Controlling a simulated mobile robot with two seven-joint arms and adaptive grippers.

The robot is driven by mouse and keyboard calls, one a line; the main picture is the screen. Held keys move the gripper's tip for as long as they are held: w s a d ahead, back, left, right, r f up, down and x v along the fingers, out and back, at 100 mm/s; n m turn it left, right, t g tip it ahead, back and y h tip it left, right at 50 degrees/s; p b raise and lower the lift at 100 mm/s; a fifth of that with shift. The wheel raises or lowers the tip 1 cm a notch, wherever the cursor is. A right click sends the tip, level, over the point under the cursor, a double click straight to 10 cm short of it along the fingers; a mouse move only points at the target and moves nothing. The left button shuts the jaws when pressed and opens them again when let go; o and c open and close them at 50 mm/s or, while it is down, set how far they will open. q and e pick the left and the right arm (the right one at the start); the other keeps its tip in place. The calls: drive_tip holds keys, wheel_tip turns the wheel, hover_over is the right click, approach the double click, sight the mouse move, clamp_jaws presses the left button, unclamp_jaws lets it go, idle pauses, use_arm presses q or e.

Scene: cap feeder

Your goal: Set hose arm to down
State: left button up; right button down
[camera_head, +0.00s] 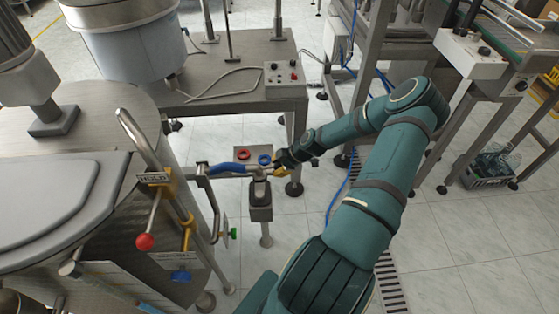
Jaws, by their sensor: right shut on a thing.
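The hose arm (229,168) is a thin metal pipe with a blue sleeve. It reaches out roughly level from the right side of the steel tank to a grey post (260,212). My right arm comes in from the bottom right, and its dark gripper with yellow parts (281,164) is at the far end of the hose arm. The gripper is shut on that end; the exact contact is small and partly hidden by the fingers. My left gripper is not in view.
The steel tank (118,112) fills the left, with a HOLD sign (154,178) and a red-knobbed lever (145,241). A plate behind the post bears a red ring (243,154) and a blue ring (265,159). A steel table (235,88) stands behind.

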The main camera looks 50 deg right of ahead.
drive_tip(key=shift+d+f, duration=0.1)
drive_tip(key=shift+f, duration=0.25)
drive_tip(key=c, duration=0.6)
unclamp_jaws()
drive_tip(key=shift+c, duration=0.2)
drive_tip(key=v, duration=1.2)
